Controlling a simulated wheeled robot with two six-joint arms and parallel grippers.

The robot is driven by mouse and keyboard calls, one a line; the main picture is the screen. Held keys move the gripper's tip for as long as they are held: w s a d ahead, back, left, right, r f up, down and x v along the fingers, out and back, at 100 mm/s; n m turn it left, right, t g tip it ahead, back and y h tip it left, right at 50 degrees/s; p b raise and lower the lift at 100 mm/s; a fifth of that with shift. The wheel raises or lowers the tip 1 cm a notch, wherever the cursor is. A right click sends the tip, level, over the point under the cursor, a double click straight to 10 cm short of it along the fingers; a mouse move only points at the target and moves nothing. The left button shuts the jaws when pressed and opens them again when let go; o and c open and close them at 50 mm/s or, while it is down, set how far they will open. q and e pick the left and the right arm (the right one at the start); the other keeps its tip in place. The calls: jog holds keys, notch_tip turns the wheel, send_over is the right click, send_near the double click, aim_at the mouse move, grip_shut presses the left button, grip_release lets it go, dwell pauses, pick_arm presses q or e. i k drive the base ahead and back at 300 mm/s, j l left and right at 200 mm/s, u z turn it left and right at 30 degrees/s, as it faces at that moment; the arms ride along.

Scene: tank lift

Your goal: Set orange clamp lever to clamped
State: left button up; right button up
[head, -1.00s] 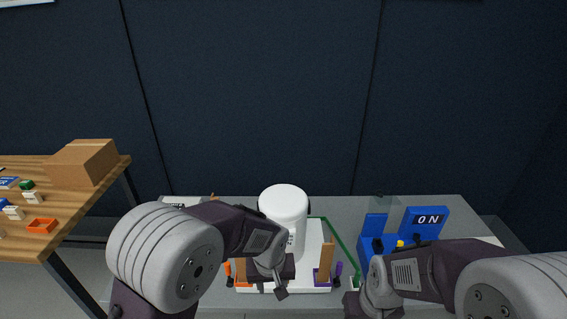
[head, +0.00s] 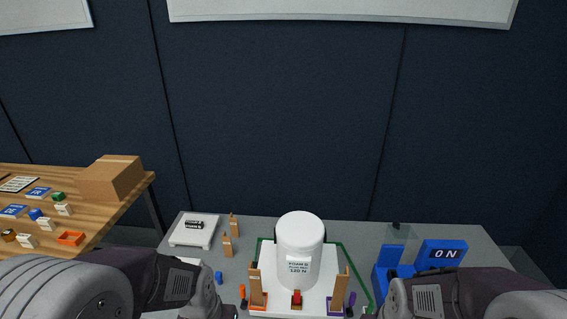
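The white tank (head: 299,255), labelled "FOAM B 120 N", stands upright on a white base plate (head: 275,308). At its front left is a wooden post (head: 254,280) in an orange clamp block (head: 259,300). Just left of that block is a small upright orange piece, which looks like the orange clamp lever (head: 242,291); its lower end is dark and its setting is too small to tell. A matching wooden post (head: 340,290) with a purple clamp block (head: 335,305) stands at the front right. Both my arms reach in at the bottom corners, but their gripper fingers are not visible.
A red block (head: 297,298) sits in front of the tank. A blue stand marked "ON" (head: 443,254) is at right. A white scale-like box (head: 194,230) and wooden pegs (head: 234,225) are at left. A wooden table (head: 90,212) with a cardboard box (head: 112,178) stands further left.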

aim_at(242, 288)
jog(key=i+j, duration=0.25)
jog(key=i, duration=0.2)
jog(key=i+j, duration=0.25)
jog(key=i, duration=0.15)
jog(key=u, duration=0.05)
